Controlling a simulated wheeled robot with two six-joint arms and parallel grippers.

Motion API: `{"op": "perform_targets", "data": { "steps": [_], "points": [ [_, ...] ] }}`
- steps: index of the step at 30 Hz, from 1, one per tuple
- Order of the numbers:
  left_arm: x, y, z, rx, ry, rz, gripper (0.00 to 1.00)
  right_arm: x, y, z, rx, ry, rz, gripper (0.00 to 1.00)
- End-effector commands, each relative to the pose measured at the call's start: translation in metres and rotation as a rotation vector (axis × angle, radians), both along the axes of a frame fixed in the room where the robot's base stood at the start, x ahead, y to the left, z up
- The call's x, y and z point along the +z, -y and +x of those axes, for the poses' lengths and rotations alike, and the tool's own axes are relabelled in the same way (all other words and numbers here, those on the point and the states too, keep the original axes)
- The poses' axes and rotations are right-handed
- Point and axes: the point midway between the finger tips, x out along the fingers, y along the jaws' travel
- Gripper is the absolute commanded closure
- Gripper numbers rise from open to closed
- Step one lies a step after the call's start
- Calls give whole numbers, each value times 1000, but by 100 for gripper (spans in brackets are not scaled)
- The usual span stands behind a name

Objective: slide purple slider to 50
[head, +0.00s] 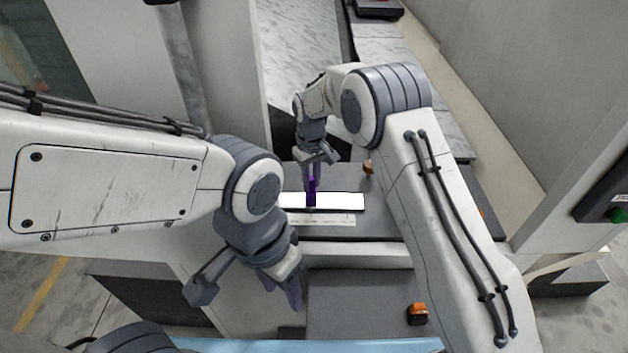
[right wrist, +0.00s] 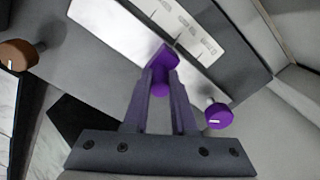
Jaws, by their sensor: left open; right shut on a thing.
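The purple slider (head: 311,190) stands on a white track (head: 345,201) on the dark panel. A pale scale strip with small marks (head: 335,220) runs along the track's near side; its numbers are too small to read. My right gripper (head: 312,178) is shut on the slider from above. In the right wrist view, the slider (right wrist: 160,58) sits between the fingertips of my right gripper (right wrist: 160,85), and the track (right wrist: 105,22) runs diagonally behind it. My left gripper (head: 292,295) is open and empty, below and to the left, apart from the panel.
A purple knob (right wrist: 218,115) is at the right in the right wrist view. A brown knob (right wrist: 17,54) is at the left there; an orange-brown knob (head: 368,168) shows behind the track. An orange and black part (head: 417,313) is on the lower panel. A green button (head: 618,215) is at far right.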

Motion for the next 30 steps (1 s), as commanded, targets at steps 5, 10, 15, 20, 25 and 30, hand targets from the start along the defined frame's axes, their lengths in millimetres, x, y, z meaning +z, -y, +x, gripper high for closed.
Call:
{"op": "perform_targets", "data": {
  "steps": [5, 10, 15, 20, 25, 30],
  "points": [
    [0, 0, 0, 0, 0, 0, 50, 2, -2, 1, 8, 6, 2, 100],
    [0, 0, 0, 0, 0, 0, 50, 2, -2, 2, 7, 7, 2, 52],
    [0, 0, 0, 0, 0, 0, 50, 1, -2, 1, 7, 5, 2, 45],
    [0, 0, 0, 0, 0, 0, 50, 1, -2, 1, 7, 4, 1, 45],
    [-7, 0, 0, 0, 0, 0, 50, 14, -2, 2, 6, 7, 3, 45],
    [-18, 0, 0, -1, 0, 0, 50, 47, -2, 2, 6, 10, 4, 45]
  ]
}}
